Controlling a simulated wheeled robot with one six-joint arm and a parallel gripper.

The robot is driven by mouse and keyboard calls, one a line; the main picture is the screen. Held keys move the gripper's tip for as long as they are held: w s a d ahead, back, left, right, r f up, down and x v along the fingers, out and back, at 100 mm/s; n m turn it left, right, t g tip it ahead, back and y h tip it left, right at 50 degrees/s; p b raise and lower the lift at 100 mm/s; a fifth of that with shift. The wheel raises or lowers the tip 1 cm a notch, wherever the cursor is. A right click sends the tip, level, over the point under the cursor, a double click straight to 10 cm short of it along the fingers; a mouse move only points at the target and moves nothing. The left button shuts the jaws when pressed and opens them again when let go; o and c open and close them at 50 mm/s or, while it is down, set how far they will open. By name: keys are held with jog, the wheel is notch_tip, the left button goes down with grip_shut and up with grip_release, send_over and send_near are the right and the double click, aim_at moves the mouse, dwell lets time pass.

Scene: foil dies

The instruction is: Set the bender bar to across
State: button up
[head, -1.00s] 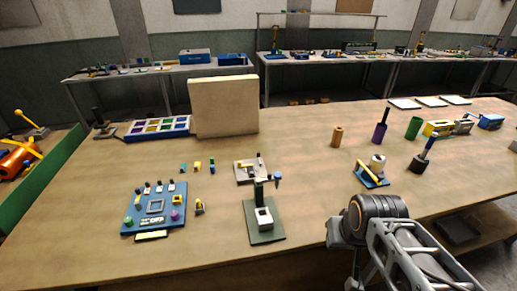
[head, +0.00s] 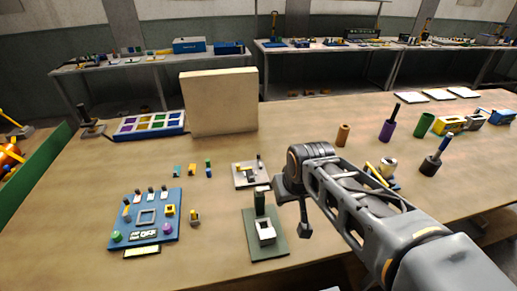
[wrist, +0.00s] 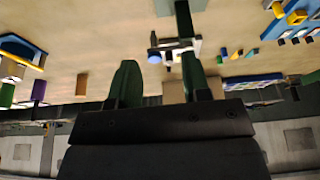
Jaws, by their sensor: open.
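A small light grey plate (head: 251,175) with dark upright pegs and a dark and yellow bar lies mid-table; it looks like the bender, but the bar's exact direction is too small to tell. It shows partly in the wrist view (wrist: 194,46), behind the green press. The press, a green base (head: 270,246) with a column and a white block, stands in front of it. My gripper (wrist: 158,60) is open and empty, with green fingers, to the right of the press and plate.
A blue panel (head: 126,226) with several small parts lies left of the press. A tall beige block (head: 218,103) and a blue tray (head: 120,136) stand behind. Cylinders and a blue-based fixture stand right, partly behind my arm.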

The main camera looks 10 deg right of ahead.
jog(key=w+r+n, duration=0.1)
jog(key=w+r, duration=0.1)
jog(key=w, duration=1.2)
jog(key=n+y, duration=0.1)
jog(key=n, duration=0.1)
send_over(258, 154)
jog(key=s+d, duration=0.2)
jog(key=s, duration=0.3)
notch_tip(258, 154, down, 6)
jog(key=p+x, duration=0.3)
jog(key=x, duration=0.9)
jog(key=shift+w+a+f, duration=0.15)
jog(key=shift+w, duration=0.05)
jog(key=shift+w+a+f, duration=0.1)
jog(key=shift+w+f, duration=0.15)
jog(key=shift+f, duration=0.45)
jog(key=shift+c, duration=0.3)
grip_shut()
